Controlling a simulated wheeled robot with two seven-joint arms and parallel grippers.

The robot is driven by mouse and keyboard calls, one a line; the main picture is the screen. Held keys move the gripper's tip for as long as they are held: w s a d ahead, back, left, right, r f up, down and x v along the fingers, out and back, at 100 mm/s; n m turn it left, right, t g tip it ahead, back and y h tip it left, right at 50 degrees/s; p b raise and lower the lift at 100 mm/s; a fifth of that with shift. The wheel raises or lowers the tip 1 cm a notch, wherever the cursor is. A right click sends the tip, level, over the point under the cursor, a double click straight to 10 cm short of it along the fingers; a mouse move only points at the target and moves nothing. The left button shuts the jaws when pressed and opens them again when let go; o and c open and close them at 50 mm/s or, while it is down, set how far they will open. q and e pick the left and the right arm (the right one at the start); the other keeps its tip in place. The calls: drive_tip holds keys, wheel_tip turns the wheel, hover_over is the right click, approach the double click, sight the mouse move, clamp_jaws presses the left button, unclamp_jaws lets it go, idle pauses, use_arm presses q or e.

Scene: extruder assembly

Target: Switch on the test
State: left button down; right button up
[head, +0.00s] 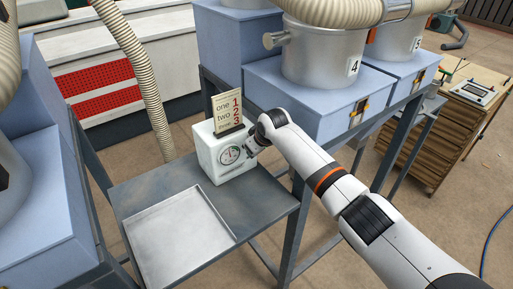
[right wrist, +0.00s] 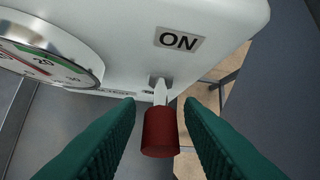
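The white test box (head: 208,160) stands on the grey metal table, with a round dial (head: 230,155) on its front. In the right wrist view the dial (right wrist: 40,60) is at upper left and an "ON" label (right wrist: 179,40) is near the top. Below the label a metal switch lever with a dark red tip (right wrist: 160,132) sticks out toward me. My right gripper (right wrist: 160,112) is open, with one green finger on each side of the red tip and small gaps showing. In the head view my right gripper (head: 255,148) is at the box's right front. My left gripper is out of view.
A shallow metal tray (head: 180,238) lies empty on the table (head: 262,200) in front of the box. A number sign (head: 227,111) stands on top of the box. A blue cabinet with a canister labelled 4 (head: 325,60) stands behind my right arm. A ribbed hose (head: 140,75) hangs behind the table.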

idle(0.3)
drive_tip(key=b+v, duration=0.2)
drive_tip(key=v, duration=1)
